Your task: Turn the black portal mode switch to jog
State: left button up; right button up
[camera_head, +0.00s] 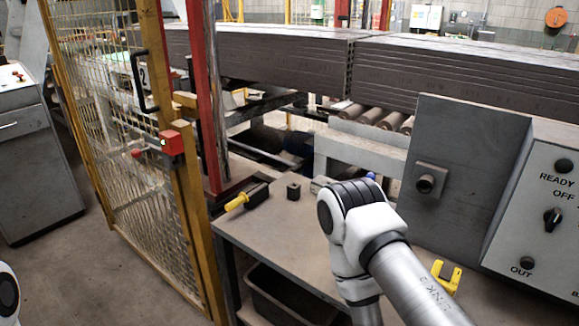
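A sloped grey control panel (531,206) stands at the right edge, cut off by the frame. On it a black rotary switch (552,219) with a pointer sits below the words READY and OFF; no label reading jog is visible, and its exact setting cannot be told. Black round buttons sit above it and at lower left, by OUT. My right arm reaches in from the bottom, left of the panel. A small grey part of my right gripper (320,184) shows past the wrist, apart from the switch; its fingers are mostly hidden. Only a bit of my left arm shows at the lower left; its gripper is outside the view.
A grey bench (290,240) holds a yellow-handled black tool (247,196), a small black block (293,191) and a yellow bracket (446,276). A grey housing (460,150) with a round fitting stands beside the panel. A yellow mesh gate (120,150) is at left.

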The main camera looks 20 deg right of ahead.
aim_at(552, 217)
jog(key=z, duration=2.4)
jog(key=l, duration=0.25)
